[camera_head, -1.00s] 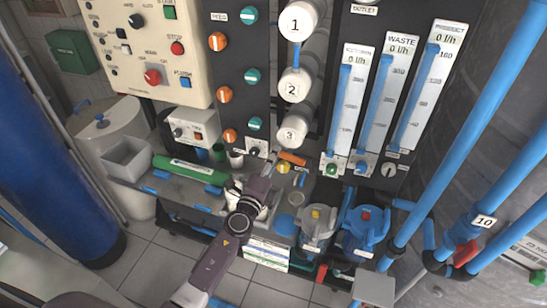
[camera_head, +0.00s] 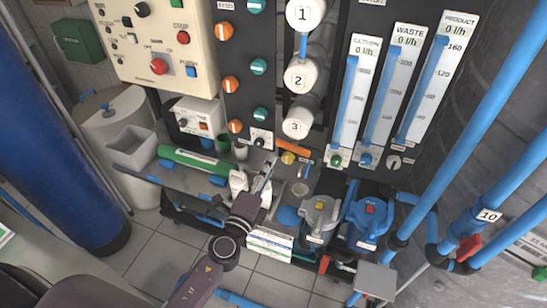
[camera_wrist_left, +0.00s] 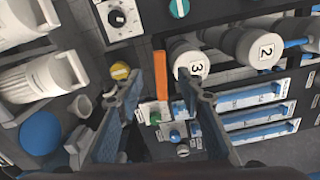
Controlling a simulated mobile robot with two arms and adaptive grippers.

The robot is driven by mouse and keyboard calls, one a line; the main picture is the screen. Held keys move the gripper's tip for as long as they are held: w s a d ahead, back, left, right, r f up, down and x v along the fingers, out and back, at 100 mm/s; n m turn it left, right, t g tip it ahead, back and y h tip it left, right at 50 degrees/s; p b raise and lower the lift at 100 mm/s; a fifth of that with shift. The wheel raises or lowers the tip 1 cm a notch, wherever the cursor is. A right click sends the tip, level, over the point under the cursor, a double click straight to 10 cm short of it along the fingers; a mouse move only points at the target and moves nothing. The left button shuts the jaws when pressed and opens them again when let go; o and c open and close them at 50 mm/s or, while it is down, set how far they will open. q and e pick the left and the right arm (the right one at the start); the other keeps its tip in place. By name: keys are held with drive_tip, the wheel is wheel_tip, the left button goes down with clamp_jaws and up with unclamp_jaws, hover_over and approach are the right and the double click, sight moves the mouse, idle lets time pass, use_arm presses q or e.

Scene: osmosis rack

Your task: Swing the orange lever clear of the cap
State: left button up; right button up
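The orange lever (camera_head: 293,148) is a short flat bar below the white round end marked 3 (camera_head: 297,127). In the left wrist view the orange lever (camera_wrist_left: 160,76) stands upright in the picture, in the gap between my fingers but beyond them. A yellow round cap (camera_head: 289,157) sits just below the lever; the yellow cap (camera_wrist_left: 120,70) shows left of the lever in the wrist view, partly beside my left-hand finger. My left gripper (camera_head: 267,170) is open and empty, in front of and below the lever, with no contact visible. My right gripper is out of view.
Flow meters (camera_head: 383,95) stand to the right of the lever, with small knobs (camera_head: 365,160) under them. A grey pump (camera_head: 318,218) and a blue pump (camera_head: 367,222) stand low at right.

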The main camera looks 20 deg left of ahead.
use_arm(q)
drive_tip(key=shift+s, duration=1.4)
drive_tip(key=shift+f, duration=0.1)
drive_tip(key=s+a+f+n+g+b, duration=0.1)
drive_tip(key=s+f+n+g, duration=0.3)
drive_tip(key=f, duration=0.9)
drive_tip(key=s+a+f+n+g+y+b, duration=0.15)
drive_tip(key=s+f, duration=0.45)
drive_tip(key=f, duration=0.7)
drive_tip(key=s+a+f+n+g+b, duration=0.1)
drive_tip(key=s+f+n+g, duration=0.4)
drive_tip(key=f, duration=0.8)
drive_tip(key=s+f+n+g, duration=0.2)
drive_tip(key=s+f, duration=0.4)
drive_tip(key=s, duration=0.4)
drive_tip(key=s+f+n+g+b, duration=0.1)
drive_tip(key=s+f+n+g, duration=0.1)
drive_tip(key=s+f, duration=0.4)
drive_tip(key=s+f+n+g+b, duration=0.1)
drive_tip(key=s+f, duration=0.5)
drive_tip(key=s, duration=0.9)
drive_tip(key=n+g+h, duration=0.1)
drive_tip(key=n, duration=0.1)
drive_tip(key=shift+s+f+n, duration=0.35)
drive_tip(key=shift+s, duration=0.05)
